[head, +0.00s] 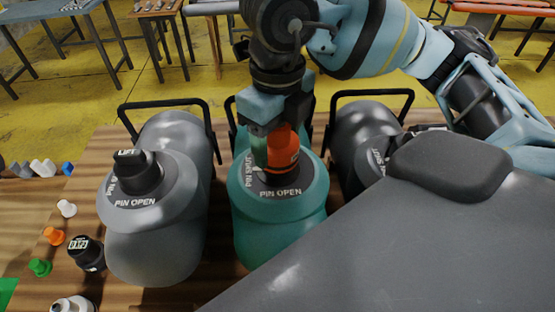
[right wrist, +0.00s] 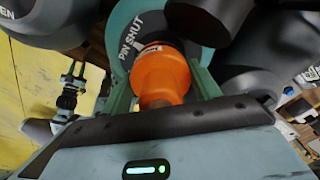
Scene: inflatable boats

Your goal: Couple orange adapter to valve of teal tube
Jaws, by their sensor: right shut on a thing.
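The teal tube (head: 262,226) stands on the wooden table between two grey tubes. Its valve is at the top centre, inside a dark ring marked PIN OPEN, and is hidden by the adapter and my gripper. The orange adapter (head: 283,150) sits upright over the valve; whether it is seated cannot be told. My right gripper (head: 270,160) comes down from above and is shut on the adapter. In the right wrist view the adapter (right wrist: 163,75) is between the fingers, against the teal tube's collar (right wrist: 124,30).
Grey tubes with black handles stand close at left (head: 158,240) and right (head: 362,140). Small loose adapters, including a green one (head: 40,267) and a smaller orange one (head: 54,236), lie at the table's left. A large dark grey surface fills the lower right.

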